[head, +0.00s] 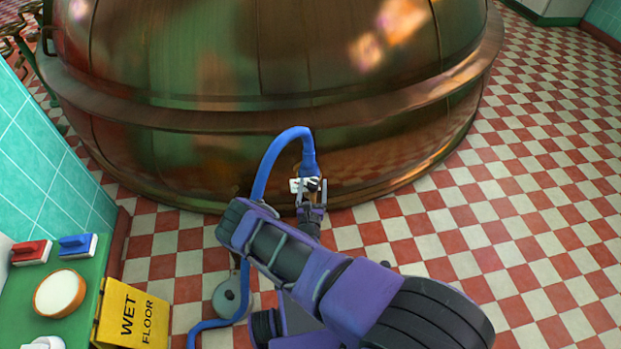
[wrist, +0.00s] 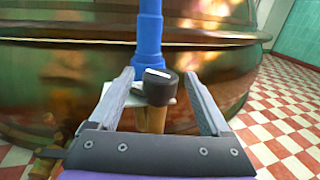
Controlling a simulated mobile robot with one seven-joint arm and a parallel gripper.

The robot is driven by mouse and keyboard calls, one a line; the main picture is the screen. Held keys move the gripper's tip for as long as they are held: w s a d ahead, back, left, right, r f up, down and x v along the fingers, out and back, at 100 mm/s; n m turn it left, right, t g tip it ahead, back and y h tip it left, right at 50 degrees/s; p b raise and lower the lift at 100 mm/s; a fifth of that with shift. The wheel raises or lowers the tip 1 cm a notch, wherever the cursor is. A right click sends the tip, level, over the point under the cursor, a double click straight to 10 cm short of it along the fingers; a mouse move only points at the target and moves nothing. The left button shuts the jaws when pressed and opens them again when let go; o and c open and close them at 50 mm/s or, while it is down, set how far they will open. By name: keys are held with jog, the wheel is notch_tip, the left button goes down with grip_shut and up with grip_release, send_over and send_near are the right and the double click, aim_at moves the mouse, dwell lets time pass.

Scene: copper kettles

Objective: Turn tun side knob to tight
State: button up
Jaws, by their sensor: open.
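The side knob (wrist: 161,88) of the copper tun (wrist: 70,75) is a dark, round cap with a white mark on its top. It sits on a brassy stem just below a blue hose fitting. In the wrist view my gripper (wrist: 158,78) is open, with one finger on each side of the knob and a visible gap to both. In the head view my gripper (head: 311,198) reaches the fitting at the tun's lower wall (head: 230,115). There the knob is small and partly hidden by the gripper. I cannot read any tight marking.
A blue hose (head: 268,165) arches from the fitting down to the floor. A green table (head: 75,322) at lower left holds a red and a blue brush and a bowl (head: 60,293). A yellow wet-floor sign (head: 132,316) stands beside it. The checkered floor at right is clear.

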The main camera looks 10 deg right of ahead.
jog(key=shift+w+d, duration=0.15)
jog(key=shift+w, duration=0.35)
grip_shut()
